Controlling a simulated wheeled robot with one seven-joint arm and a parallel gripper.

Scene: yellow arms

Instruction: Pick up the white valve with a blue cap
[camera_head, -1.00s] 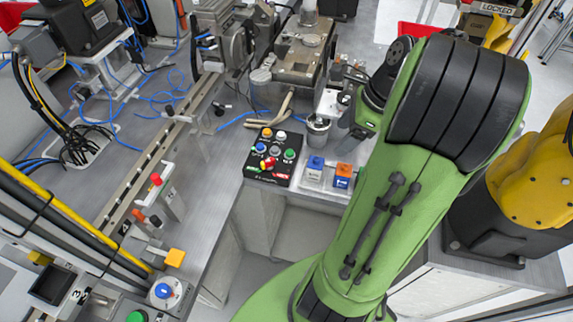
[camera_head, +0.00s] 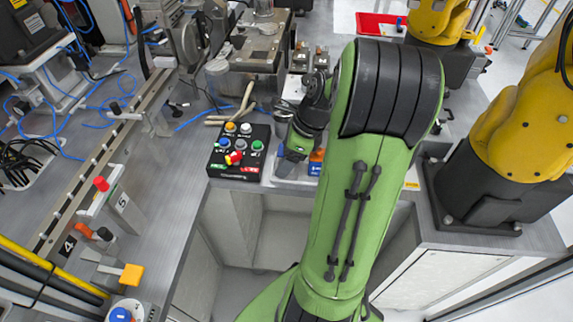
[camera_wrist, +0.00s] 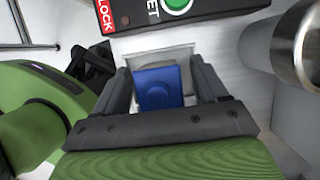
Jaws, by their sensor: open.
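The blue cap (camera_wrist: 157,88) of the white valve shows between the two fingers of my gripper (camera_wrist: 161,78) in the wrist view. Pale surfaces show around the cap, but I cannot tell which belong to the valve body. The fingers stand apart on either side of the cap; whether they touch it is not clear. In the head view my gripper (camera_head: 284,152) points down just right of the button box, and it hides most of the white valve. A valve with an orange cap and blue lower part (camera_head: 317,161) stands to its right.
The black button box (camera_head: 240,153) with several coloured buttons is close on the left. A round metal cup shows in the wrist view (camera_wrist: 305,45), near the right finger. Yellow arms (camera_head: 530,130) stand at the right. Metal fixtures (camera_head: 258,50) lie behind.

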